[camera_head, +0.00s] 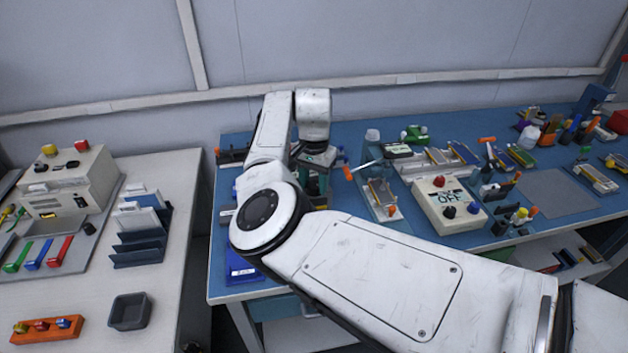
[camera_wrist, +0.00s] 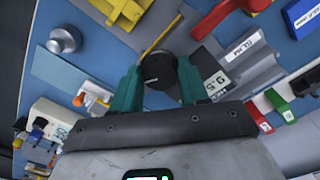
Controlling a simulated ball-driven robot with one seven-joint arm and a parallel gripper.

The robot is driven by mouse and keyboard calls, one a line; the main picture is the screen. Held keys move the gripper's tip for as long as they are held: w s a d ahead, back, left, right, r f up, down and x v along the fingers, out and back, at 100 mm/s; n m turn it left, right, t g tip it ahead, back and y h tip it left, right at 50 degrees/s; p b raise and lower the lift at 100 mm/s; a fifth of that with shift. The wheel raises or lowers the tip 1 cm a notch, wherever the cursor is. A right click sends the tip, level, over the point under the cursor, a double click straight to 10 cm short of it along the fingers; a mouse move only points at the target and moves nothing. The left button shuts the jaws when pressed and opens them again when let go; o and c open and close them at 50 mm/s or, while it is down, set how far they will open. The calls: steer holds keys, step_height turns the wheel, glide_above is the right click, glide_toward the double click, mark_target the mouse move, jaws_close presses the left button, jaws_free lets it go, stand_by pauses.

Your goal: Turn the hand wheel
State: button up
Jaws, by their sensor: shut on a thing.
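A round black knob (camera_wrist: 160,69), which I take to be the hand wheel, sits between the two teal fingers of my gripper (camera_wrist: 158,84) in the wrist view. The fingers are on either side of it, and my gripper is shut on it. Grey blocks with white labels (camera_wrist: 216,86) lie just right of the knob. In the head view my gripper (camera_head: 316,182) points down over the left part of the blue bench. My own arm hides part of the bench there, and I cannot make out the knob in that view.
A control box marked OFF (camera_head: 449,204) stands right of my gripper on the blue bench (camera_head: 233,185). A grey round piece (camera_wrist: 65,40), a yellow part (camera_wrist: 122,12) and a red part (camera_wrist: 214,20) lie around the knob. A white bench (camera_head: 180,180) stands at the left.

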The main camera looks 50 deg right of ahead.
mark_target(314, 185)
steer(key=shift+r, duration=0.15)
steer(key=n+p, duration=0.3)
steer(key=shift+s+d+r+p, duration=0.1)
steer(key=shift+p, duration=0.25)
steer(key=n+p, duration=0.2)
steer(key=n, duration=0.1)
steer(key=n+p, duration=0.4)
steer(key=n, duration=0.1)
steer(key=shift+n, duration=0.4)
steer(key=o, duration=1.1)
steer(key=shift+f, duration=0.2)
steer(key=shift+c, duration=0.2)
step_height(314, 185, up, 11)
steer(key=b, duration=0.1)
